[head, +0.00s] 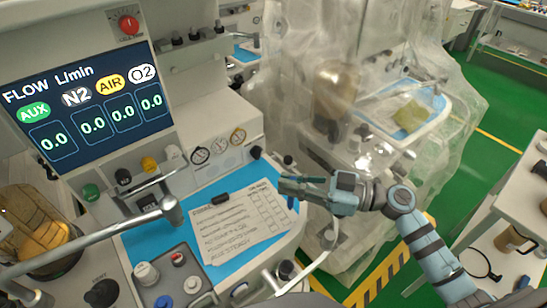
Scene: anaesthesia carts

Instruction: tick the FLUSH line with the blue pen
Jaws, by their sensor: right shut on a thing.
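A white checklist sheet (238,232) lies on the blue worktop mat (150,240), with lines of text on its left and a column of boxes on its right. The text is too small for me to tell which line reads FLUSH. My right gripper (286,188) reaches in from the right and is over the sheet's upper right edge. It is shut on the blue pen (291,202), of which only a short blue part shows below the fingers. I cannot tell whether the pen tip touches the paper. My left gripper is not in view.
A small black object (220,198) lies at the sheet's upper edge. A metal arm (110,232) crosses on the left, above a panel of knobs (165,280). A flow screen (90,105) stands behind. A plastic-draped machine (350,110) is beyond my right gripper.

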